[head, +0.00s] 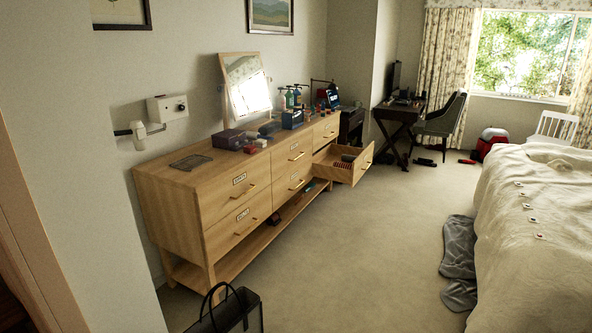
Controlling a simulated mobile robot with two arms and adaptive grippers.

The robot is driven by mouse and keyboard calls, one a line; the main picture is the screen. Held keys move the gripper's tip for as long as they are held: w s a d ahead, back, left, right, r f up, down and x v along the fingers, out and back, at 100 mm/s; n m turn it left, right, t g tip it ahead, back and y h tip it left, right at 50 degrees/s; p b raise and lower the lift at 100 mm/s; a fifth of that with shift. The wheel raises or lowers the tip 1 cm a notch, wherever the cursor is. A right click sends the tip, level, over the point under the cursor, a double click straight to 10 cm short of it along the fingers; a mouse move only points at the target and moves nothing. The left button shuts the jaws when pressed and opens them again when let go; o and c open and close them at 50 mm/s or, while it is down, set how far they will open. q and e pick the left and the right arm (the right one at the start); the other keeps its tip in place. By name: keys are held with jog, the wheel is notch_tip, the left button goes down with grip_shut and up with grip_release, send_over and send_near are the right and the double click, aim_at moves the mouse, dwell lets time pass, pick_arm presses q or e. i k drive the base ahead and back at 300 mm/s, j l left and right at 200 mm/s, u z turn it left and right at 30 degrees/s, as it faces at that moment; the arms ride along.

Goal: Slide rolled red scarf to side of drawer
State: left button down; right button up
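A wooden dresser (228,194) stands along the left wall. One drawer (362,165) at its far right end is pulled open. A small dark reddish item (347,157) lies inside near the back of the drawer. It is too small to tell whether it is the rolled scarf. The drawer's floor around it looks mostly bare. Neither of my grippers is in view.
The dresser top holds a mirror (245,88), a purple box (228,138), a wire rack (190,162) and several bottles. A black bag (235,312) stands on the floor in front. A bed (540,220) with a grey cloth (458,262) is at right. Carpet between is clear.

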aim_at(346, 165)
jog(key=i+l+z, duration=0.15)
jog(key=i+z, duration=0.15)
jog(key=i, duration=0.35)
jog(key=i+z, duration=0.3)
jog(key=i, duration=0.3)
jog(key=i+j+z, duration=0.3)
jog(key=i, duration=0.35)
jog(key=i+l, duration=0.1)
jog(key=i, duration=0.85)
jog(key=i+u, duration=0.1)
jog(key=i, duration=0.8)
jog(key=l, duration=0.05)
